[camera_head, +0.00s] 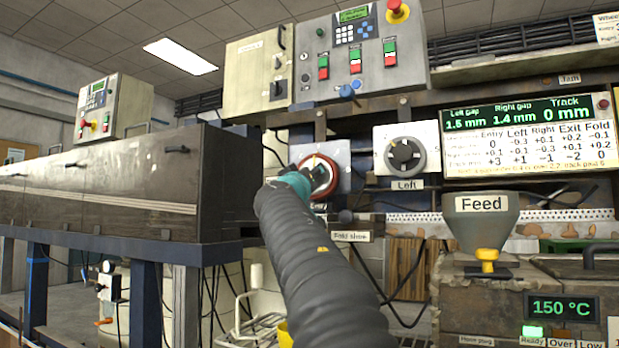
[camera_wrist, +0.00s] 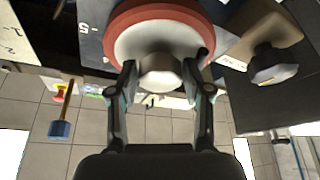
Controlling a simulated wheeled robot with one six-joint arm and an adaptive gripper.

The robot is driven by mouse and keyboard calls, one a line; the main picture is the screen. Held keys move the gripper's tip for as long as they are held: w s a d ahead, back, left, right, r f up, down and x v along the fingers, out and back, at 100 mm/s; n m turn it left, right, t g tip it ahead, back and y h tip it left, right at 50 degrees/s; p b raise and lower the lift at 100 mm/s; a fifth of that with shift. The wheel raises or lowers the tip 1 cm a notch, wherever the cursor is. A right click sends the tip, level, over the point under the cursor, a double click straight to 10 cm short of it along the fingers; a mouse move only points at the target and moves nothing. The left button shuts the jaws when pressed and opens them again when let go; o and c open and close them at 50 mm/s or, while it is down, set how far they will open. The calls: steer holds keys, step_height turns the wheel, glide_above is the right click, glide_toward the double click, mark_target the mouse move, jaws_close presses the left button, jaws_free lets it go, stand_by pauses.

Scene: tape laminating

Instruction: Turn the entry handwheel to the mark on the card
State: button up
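The entry handwheel (camera_head: 324,178) has a red rim and sits on a light plate left of the centre. Its pointer setting is too small to read. In the wrist view the handwheel (camera_wrist: 178,16) shows its red rim, white face and pale hub, with a "5" on the plate beside it. My gripper (camera_wrist: 160,72) has its fingers apart, one on each side of the hub. I cannot tell whether they touch it. My gripper (camera_head: 296,184) hides the wheel's lower left in the head view. A card (camera_head: 608,29) at the top right edge starts "Wheel" and is cut off.
The Left dial (camera_head: 405,156) stands just right of the handwheel. The display board (camera_head: 525,134) reads left gap 1.5 mm, right gap 1.4 mm and track 0 mm. A Feed hopper (camera_head: 481,220) and a control box (camera_head: 357,55) are nearby. Black cables (camera_head: 372,262) hang below.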

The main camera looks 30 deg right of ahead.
steer(key=shift+o, duration=0.7)
steer(key=shift+a, duration=0.1)
steer(key=v, duration=1.2)
